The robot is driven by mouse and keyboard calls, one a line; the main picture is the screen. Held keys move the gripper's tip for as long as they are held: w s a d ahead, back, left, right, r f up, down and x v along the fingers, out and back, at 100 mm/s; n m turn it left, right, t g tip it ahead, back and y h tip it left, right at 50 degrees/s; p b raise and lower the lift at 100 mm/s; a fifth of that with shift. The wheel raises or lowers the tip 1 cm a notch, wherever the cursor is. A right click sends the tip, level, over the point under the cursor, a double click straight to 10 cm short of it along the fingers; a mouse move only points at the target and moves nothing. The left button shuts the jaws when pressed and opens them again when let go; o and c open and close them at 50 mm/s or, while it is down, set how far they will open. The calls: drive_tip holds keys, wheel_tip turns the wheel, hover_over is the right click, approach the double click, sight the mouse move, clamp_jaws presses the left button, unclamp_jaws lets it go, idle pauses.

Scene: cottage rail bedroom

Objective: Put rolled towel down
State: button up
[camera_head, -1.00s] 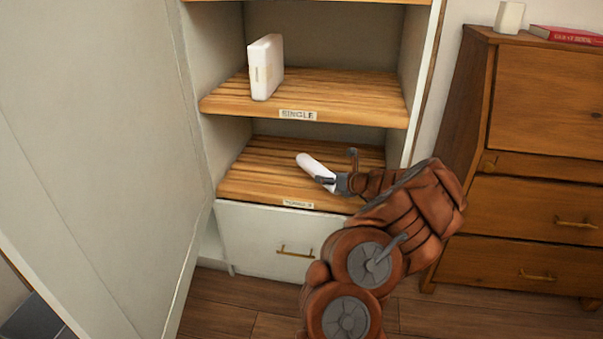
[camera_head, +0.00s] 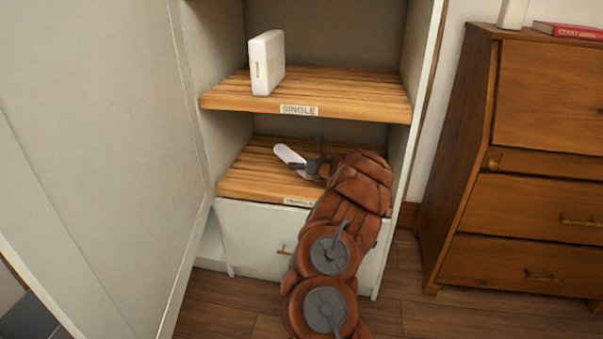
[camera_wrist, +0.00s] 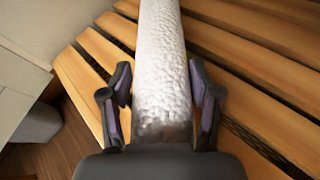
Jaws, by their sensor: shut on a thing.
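The white rolled towel (camera_head: 288,156) is in my gripper (camera_head: 309,167), over the lower slatted shelf (camera_head: 245,180) of the open cupboard. In the wrist view the towel (camera_wrist: 162,70) runs away from me between the two dark fingers of my gripper (camera_wrist: 162,98), which are shut on it. The shelf slats (camera_wrist: 235,50) show on both sides below the towel. I cannot tell whether the towel touches the slats. My arm hides the right part of the shelf.
A white folded item (camera_head: 266,63) stands upright on the upper shelf (camera_head: 340,98), labelled "SINGLE". The open cupboard door (camera_head: 100,140) is on the left. A white drawer (camera_head: 250,232) is below the lower shelf. A wooden dresser (camera_head: 535,150) stands at right.

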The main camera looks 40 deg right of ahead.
drive_tip(key=shift+f+b, duration=0.35)
drive_tip(key=shift+f, duration=0.85)
drive_tip(key=shift+f, duration=0.2)
drive_tip(key=o, duration=1.2)
drive_tip(key=shift+r, duration=0.1)
drive_tip(key=shift+s+r, duration=0.1)
drive_tip(key=shift+r, duration=0.05)
drive_tip(key=shift+s+r, duration=0.15)
drive_tip(key=shift+s, duration=0.15)
drive_tip(key=p+v, duration=0.2)
drive_tip(key=v, duration=0.8)
drive_tip(key=shift+s+r+p, duration=0.15)
drive_tip(key=shift+s+p, duration=0.15)
drive_tip(key=shift+p, duration=0.05)
drive_tip(key=shift+s+a, duration=0.1)
drive_tip(key=shift+s, duration=0.1)
